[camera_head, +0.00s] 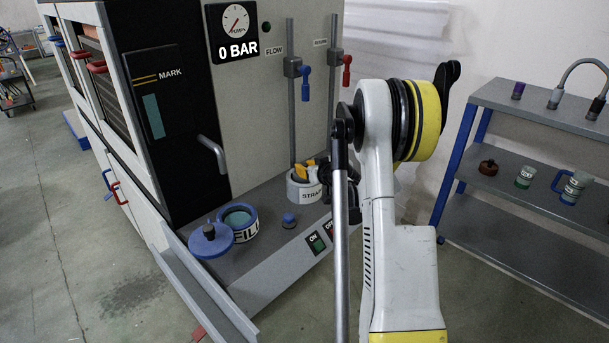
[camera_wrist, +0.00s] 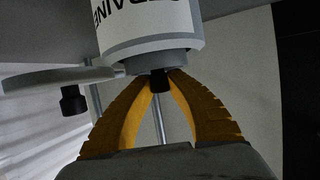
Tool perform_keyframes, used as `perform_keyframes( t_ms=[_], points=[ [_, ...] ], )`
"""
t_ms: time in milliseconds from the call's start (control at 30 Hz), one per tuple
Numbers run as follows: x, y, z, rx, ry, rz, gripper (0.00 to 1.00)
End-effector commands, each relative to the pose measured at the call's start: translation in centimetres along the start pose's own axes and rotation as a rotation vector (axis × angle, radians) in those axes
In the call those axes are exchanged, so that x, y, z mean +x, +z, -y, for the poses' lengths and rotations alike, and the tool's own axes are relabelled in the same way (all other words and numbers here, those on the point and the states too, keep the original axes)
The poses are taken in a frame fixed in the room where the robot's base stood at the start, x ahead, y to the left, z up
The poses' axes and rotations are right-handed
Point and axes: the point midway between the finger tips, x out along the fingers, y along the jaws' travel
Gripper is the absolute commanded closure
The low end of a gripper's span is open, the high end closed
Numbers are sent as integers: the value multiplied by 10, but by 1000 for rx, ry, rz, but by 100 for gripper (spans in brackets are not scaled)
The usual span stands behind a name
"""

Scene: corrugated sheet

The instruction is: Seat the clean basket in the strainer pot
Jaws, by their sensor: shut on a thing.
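The strainer pot (camera_head: 306,194) is a white cylinder with dark lettering on the machine's ledge. In the wrist view the pot (camera_wrist: 140,22) shows upside down at the top. My gripper (camera_head: 311,168) is over the pot's mouth. In the wrist view the yellow fingers of my gripper (camera_wrist: 160,84) are closed around a small black knob (camera_wrist: 159,80) at the pot's mouth. The knob seems to belong to the basket, whose body is hidden in or behind the pot. I cannot tell how deep the basket sits.
A grey disc (camera_wrist: 50,81) with a black knob is beside the pot in the wrist view. A filter pot (camera_head: 246,232) and blue lid (camera_head: 211,243) stand on the ledge, left. A blue knob (camera_head: 289,220) is nearer. Two valve pipes rise behind. A shelf (camera_head: 500,192) stands right.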

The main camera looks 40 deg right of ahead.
Motion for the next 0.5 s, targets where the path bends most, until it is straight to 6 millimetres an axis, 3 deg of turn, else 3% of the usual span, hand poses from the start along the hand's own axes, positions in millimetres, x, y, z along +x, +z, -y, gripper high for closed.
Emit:
perform_keyframes(
  t_ms=[100, 500],
  points=[
    [7, 18, 0, 0, 0, 0, 100],
    [9, 22, 0, 0, 0, 0, 100]
  ],
)
